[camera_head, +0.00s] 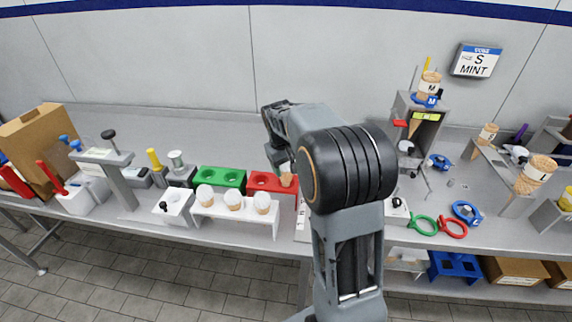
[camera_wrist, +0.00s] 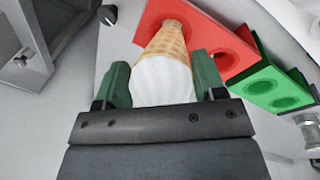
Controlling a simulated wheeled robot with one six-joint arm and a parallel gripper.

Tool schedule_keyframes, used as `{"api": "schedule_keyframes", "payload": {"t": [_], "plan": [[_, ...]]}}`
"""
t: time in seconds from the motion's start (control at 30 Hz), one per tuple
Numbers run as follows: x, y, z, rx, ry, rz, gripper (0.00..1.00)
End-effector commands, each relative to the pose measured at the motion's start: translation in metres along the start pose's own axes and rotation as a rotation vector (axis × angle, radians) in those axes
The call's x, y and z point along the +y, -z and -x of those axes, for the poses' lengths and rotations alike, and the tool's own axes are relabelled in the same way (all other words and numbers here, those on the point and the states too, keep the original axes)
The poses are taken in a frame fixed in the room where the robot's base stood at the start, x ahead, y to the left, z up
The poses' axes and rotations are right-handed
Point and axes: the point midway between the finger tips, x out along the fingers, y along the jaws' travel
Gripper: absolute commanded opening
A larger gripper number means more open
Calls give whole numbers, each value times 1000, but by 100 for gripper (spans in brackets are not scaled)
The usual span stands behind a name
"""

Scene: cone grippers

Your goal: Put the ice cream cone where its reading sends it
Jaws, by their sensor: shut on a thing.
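My gripper (camera_wrist: 162,75) is shut on the ice cream cone (camera_wrist: 164,72), a tan waffle cone with a white top, between green finger pads. In the wrist view the cone's narrow end points at the red holder (camera_wrist: 225,50) and overlaps one of its holes. I cannot tell whether the tip is inside the hole. In the head view the cone (camera_head: 287,180) shows at the right end of the red holder (camera_head: 258,182), partly behind my arm. A wall sign (camera_head: 476,61) reads "S MINT". A grey gauge stand (camera_head: 404,103) has a lit yellow-green display (camera_head: 427,116), too small to read.
A green two-hole holder (camera_head: 220,178) stands left of the red one. A white rack (camera_head: 235,214) in front holds three white-topped cones. A grey post stand (camera_head: 120,185) stands left. Red and green rings (camera_head: 453,228) lie right.

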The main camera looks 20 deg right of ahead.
Motion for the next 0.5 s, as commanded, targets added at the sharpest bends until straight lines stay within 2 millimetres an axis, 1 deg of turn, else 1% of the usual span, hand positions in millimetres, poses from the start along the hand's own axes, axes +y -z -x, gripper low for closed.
{"api": "schedule_keyframes", "payload": {"t": [0.3,0.5], "plan": [[-1,-1,-9,-1,0,0,50],[-2,-1,-11,0,0,0,50]]}}
